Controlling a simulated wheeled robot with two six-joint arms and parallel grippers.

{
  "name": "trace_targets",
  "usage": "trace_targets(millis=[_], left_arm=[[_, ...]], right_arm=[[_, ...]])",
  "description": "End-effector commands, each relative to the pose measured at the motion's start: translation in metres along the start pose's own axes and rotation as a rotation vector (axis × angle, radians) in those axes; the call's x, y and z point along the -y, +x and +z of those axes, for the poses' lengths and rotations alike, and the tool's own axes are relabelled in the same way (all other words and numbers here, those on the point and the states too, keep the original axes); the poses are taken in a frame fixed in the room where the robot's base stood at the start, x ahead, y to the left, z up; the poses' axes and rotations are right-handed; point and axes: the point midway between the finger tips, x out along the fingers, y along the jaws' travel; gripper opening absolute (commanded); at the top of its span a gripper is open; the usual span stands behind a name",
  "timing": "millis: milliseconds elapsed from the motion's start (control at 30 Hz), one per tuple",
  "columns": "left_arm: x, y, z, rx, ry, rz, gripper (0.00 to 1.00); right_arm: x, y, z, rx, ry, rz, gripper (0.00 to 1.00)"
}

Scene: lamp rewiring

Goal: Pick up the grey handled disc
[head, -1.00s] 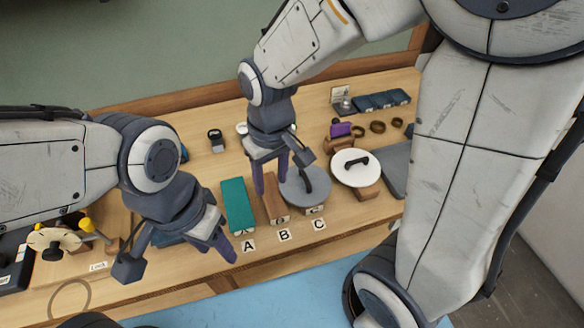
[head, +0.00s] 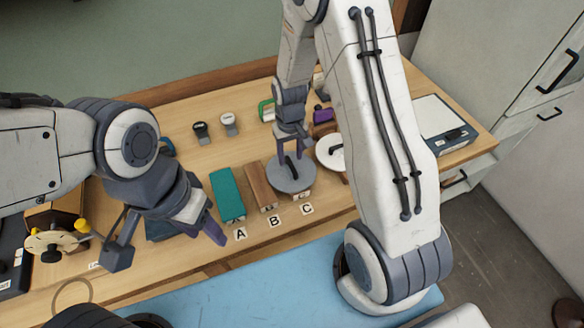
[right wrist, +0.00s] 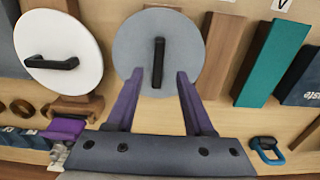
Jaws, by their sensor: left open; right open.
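The grey handled disc (head: 282,180) is a flat round grey plate with a black bar handle, resting above the label C on the workbench. It also shows in the right wrist view (right wrist: 135,60), with its handle pointing along the gripper's direction. My right gripper (right wrist: 158,82) is open and empty, its purple fingers on either side of the near end of the handle, over the disc's near edge. In the head view my right gripper (head: 291,152) is over the disc's far part. My left gripper (head: 208,226) is open and empty near the bench's front edge, left of label A.
A white disc with a black handle (right wrist: 58,40) lies beside the grey one. A brown block (head: 259,186) and a teal block (head: 227,194) stand left of it. A yellow-knobbed device (head: 57,240) is far left. A tablet-like box (head: 440,125) lies at right.

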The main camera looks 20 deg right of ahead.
Motion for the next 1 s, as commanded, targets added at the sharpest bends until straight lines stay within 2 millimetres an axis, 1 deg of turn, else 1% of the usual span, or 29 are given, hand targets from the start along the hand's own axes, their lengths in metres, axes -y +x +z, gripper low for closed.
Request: trace_targets(millis=[33,100,200,300,567,600,667,700,733,1000], left_arm=[[-0.001,-0.008,-0.001,0.000,0.001,0.000,0.50],[-0.001,-0.014,-0.001,0.000,0.002,0.000,0.50],[-0.001,-0.016,-0.001,0.000,0.003,0.000,0.50],[-0.001,-0.018,-0.001,0.000,0.003,0.000,0.50],[-0.001,-0.017,-0.001,0.000,0.003,0.000,0.50],[-0.001,-0.017,-0.001,0.000,0.003,0.000,0.50],[-0.001,-0.017,-0.001,0.000,0.003,0.000,0.50],[-0.001,-0.017,-0.001,0.000,0.003,0.000,0.50],[-0.001,-0.017,-0.001,0.000,0.003,0.000,0.50],[-0.001,-0.017,-0.001,0.000,0.003,0.000,0.50]], right_arm=[[-0.001,0.004,0.001,0.006,0.001,0.000,0.53],[-0.003,0.013,0.001,0.006,0.001,0.000,0.53],[-0.003,0.027,0.001,0.005,0.000,0.000,0.53],[-0.003,0.035,0.000,0.002,0.000,0.000,0.53],[-0.002,0.038,0.000,0.000,0.000,0.000,0.53],[-0.002,0.038,0.000,0.000,0.000,0.000,0.45],[-0.002,0.038,0.000,0.000,0.000,0.000,0.22],[-0.002,0.038,0.000,0.000,0.000,0.000,0.07],[-0.002,0.038,0.000,0.000,0.000,0.000,0.00],[-0.003,0.037,0.000,0.000,0.000,0.000,0.00]])
